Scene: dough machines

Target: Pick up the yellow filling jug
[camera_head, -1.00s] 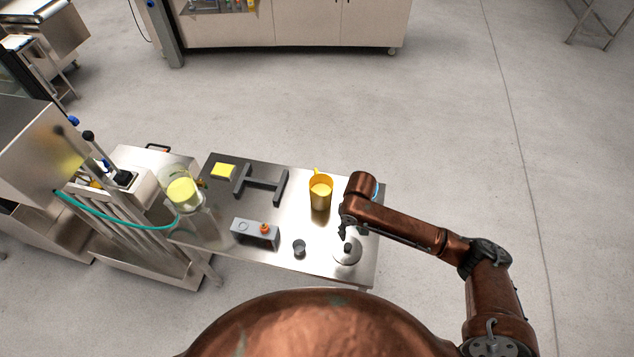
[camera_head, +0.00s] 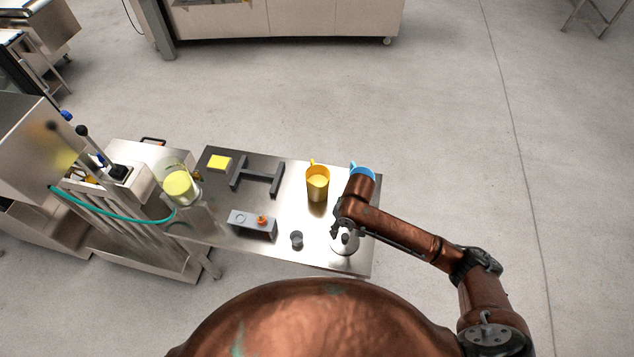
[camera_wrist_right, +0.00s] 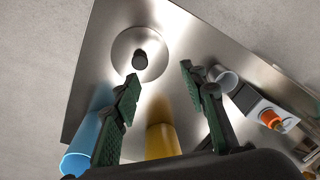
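The yellow filling jug (camera_head: 317,184) stands upright on the steel table, with pale yellow filling inside. In the right wrist view the jug (camera_wrist_right: 162,141) shows at the bottom, partly hidden by the gripper body. My right gripper (camera_head: 338,226) is above the table, to the right of and nearer than the jug, over a round lid with a dark knob (camera_head: 344,240). In the wrist view the fingers of the right gripper (camera_wrist_right: 159,78) are spread apart with nothing between them. It does not touch the jug. My left gripper is not in view.
A blue jug (camera_head: 363,168) stands right of the yellow one, partly behind my arm. A small grey cup (camera_head: 296,240), a grey control box (camera_head: 252,224), a dark H-shaped stand (camera_head: 257,177) and a yellow block (camera_head: 219,162) share the table. A machine with a glass hopper stands left.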

